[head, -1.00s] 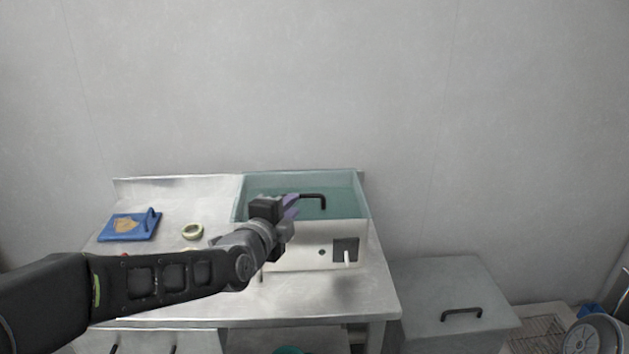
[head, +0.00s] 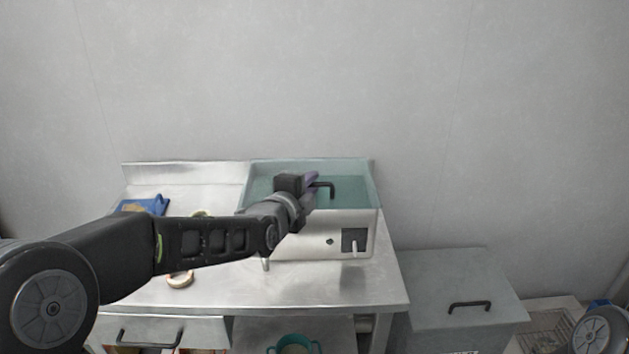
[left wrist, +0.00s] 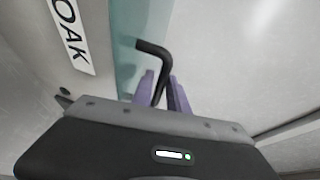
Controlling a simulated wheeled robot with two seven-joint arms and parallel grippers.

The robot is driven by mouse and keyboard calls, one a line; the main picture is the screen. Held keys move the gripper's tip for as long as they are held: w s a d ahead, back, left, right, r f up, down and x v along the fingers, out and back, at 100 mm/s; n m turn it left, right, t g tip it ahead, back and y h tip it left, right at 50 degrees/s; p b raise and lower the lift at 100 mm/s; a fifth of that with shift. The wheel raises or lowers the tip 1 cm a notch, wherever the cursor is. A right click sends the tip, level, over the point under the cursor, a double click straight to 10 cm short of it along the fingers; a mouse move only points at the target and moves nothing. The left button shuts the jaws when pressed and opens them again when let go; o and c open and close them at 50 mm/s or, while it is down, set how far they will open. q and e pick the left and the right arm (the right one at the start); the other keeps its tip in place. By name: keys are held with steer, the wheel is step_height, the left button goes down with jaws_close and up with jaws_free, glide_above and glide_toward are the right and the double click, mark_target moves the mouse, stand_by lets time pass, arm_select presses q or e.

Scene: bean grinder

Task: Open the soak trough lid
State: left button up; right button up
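The soak trough (head: 302,228) is a white box on the metal table, with part of its label (left wrist: 72,30) reading "OAK" in the left wrist view. Its teal, see-through lid (head: 345,172) lies over the top and appears closed. A bent black bar handle (head: 326,185) stands on the lid and also shows in the left wrist view (left wrist: 152,48). My left gripper (head: 312,180) is at the handle, its purple fingers (left wrist: 162,88) on either side of the bar with little gap; it looks shut on it. My right gripper is out of view.
The metal table (head: 330,292) holds a blue board (head: 145,206) and a tape-like ring (head: 180,279) at left, partly behind my arm. A grey lidded bin (head: 460,285) stands right of the table. A plain wall (head: 300,80) is behind. A teal pot (head: 293,343) sits below.

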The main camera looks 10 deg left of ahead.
arm_select(q)
steer(key=shift+x, duration=1.4)
steer(key=shift+c, duration=0.5)
jaws_close()
